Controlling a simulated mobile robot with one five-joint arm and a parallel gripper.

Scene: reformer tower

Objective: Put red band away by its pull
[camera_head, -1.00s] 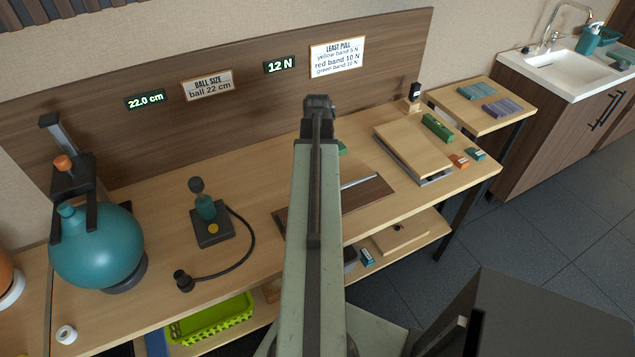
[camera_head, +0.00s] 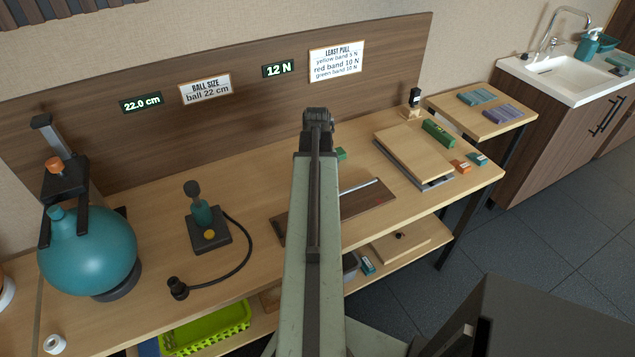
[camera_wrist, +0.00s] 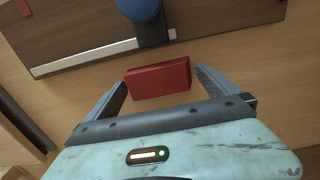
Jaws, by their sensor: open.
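A red block (camera_wrist: 158,80), perhaps the red band, lies on the wooden bench top in the wrist view. My gripper (camera_wrist: 161,77) is open, with one finger to each side of the block and a gap on both sides. I cannot tell whether the fingers are above the block or at its height. No pull can be made out on it. In the head view my arm hides the gripper and the block. The wall card (camera_head: 337,62) lists yellow, red and green bands, with red at 10 N.
A brown board (camera_head: 362,199) with a metal strip lies on the bench; in the wrist view a blue round knob (camera_wrist: 139,8) sits over it. A teal ball (camera_head: 88,252) and a hand pump (camera_head: 203,218) stand left. A light wooden box (camera_head: 412,152) and small blocks lie right.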

